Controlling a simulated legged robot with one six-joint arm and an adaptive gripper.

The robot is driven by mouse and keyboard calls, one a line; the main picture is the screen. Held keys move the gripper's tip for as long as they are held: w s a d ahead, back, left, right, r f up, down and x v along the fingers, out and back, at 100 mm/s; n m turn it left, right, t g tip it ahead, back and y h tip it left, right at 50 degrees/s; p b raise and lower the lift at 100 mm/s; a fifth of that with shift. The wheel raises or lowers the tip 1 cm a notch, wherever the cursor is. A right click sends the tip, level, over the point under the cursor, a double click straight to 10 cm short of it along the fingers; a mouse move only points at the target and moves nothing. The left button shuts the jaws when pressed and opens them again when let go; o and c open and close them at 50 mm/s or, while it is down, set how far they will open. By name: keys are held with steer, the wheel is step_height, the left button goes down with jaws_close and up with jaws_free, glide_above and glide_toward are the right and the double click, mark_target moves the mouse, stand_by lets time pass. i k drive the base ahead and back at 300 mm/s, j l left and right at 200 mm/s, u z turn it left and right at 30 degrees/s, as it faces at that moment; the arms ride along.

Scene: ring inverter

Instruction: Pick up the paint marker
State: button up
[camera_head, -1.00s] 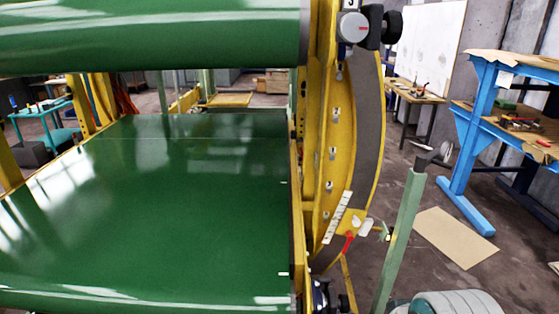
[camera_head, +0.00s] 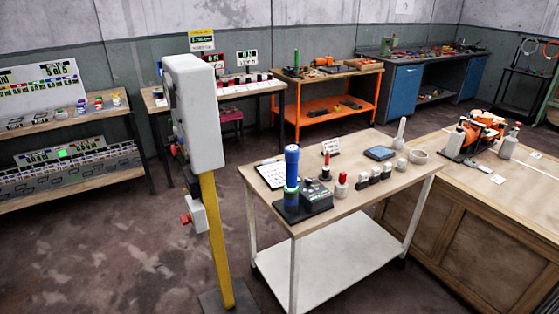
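I cannot pick out the paint marker for certain at this size. On the wood-topped white cart (camera_head: 262,202) stand several small upright items. Another is a short white piece with a red top (camera_head: 342,185). My gripper is not in view.
A grey box on a yellow post (camera_head: 222,245) stands left of the cart. A wooden cabinet (camera_head: 447,215) adjoins it at right. An orange bench (camera_head: 335,107) and shelves (camera_head: 75,188) line the walls. Bare floor (camera_head: 120,250) lies at front left.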

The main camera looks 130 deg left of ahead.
mark_target(326, 167)
steer(key=k+j+u, duration=0.1)
steer(key=u, duration=1.8)
steer(key=l+u, duration=0.1)
steer(key=u, duration=0.85)
steer(key=l+u, duration=0.1)
steer(key=u, duration=0.9)
steer(key=i+u, duration=0.1)
steer(key=i, duration=0.55)
steer(key=i+l, duration=0.15)
steer(key=i, duration=0.55)
steer(key=i+l+u, duration=0.15)
steer(key=i, duration=0.5)
steer(key=i+j, duration=0.2)
steer(key=i, duration=0.25)
